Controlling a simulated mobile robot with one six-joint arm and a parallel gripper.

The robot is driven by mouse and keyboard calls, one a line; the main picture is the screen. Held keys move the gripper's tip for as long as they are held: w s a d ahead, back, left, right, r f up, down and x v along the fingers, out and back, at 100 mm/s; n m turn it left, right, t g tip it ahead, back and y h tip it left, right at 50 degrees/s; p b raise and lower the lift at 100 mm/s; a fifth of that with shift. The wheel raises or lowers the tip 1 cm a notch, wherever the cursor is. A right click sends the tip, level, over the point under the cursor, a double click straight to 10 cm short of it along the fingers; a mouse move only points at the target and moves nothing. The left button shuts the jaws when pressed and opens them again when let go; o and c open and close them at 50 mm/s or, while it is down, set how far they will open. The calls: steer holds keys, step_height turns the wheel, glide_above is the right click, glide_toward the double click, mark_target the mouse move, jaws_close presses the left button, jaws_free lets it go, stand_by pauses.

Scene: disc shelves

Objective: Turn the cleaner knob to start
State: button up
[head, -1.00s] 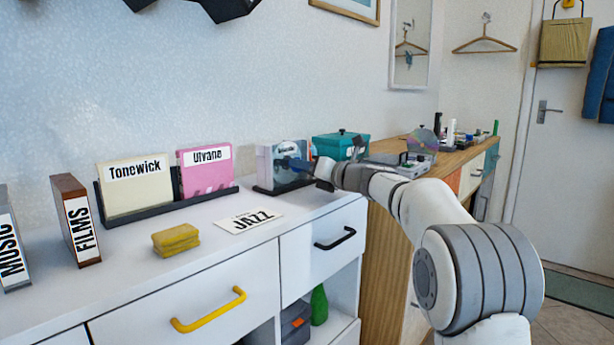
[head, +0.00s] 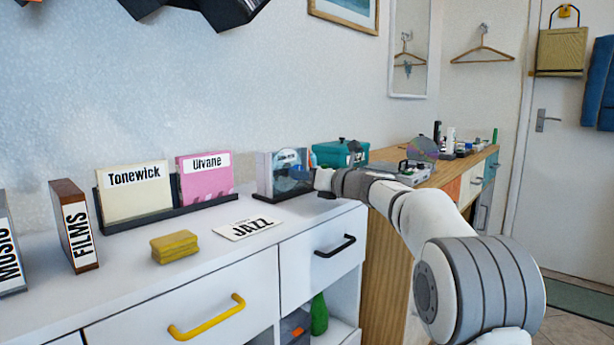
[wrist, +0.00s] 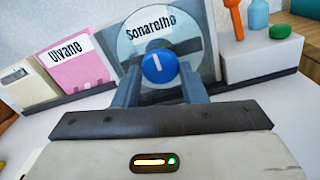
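The cleaner knob (wrist: 158,68) is round and blue with a white pointer line standing nearly upright. It shows in the wrist view in front of a clear disc (wrist: 135,48) labelled Sonarelho. My gripper (wrist: 160,82) has its two blue-grey fingers apart, one on each side of the knob. I see no clear contact between fingers and knob. In the head view my gripper (head: 308,178) is in front of the disc unit (head: 265,172) at the right end of the white cabinet. The knob cannot be made out there.
A white block (wrist: 262,58) with orange, blue and green items stands right of the disc. Tonewick (head: 135,190) and Ulvane (head: 205,176) sleeves stand in a dark rack to the left. A JAZZ card (head: 248,228) and yellow sponge (head: 174,246) lie on the white top.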

steer(key=o, duration=0.4)
steer(key=shift+o, duration=0.2)
steer(key=p+v, duration=0.1)
steer(key=v, duration=0.6)
steer(key=shift+s+d+p, duration=0.25)
steer(key=shift+d+p, duration=0.05)
steer(key=s+d+r+m+t+h+p, duration=0.1)
steer(key=d+r+m+t+h+p, duration=0.45)
steer(key=r+m+p, duration=0.55)
steer(key=s+d+r+m+g+h+p, duration=0.25)
steer(key=s+d+m+h+p, duration=0.65)
steer(key=m, duration=0.5)
steer(key=s+f+m+g+p, duration=0.2)
steer(key=s+m+g+p, duration=0.9)
steer(key=s, duration=1.9)
steer(key=m+p, duration=0.7)
steer(key=p, duration=0.1)
steer(key=shift+s+m, duration=0.3)
steer(key=shift+s, duration=0.1)
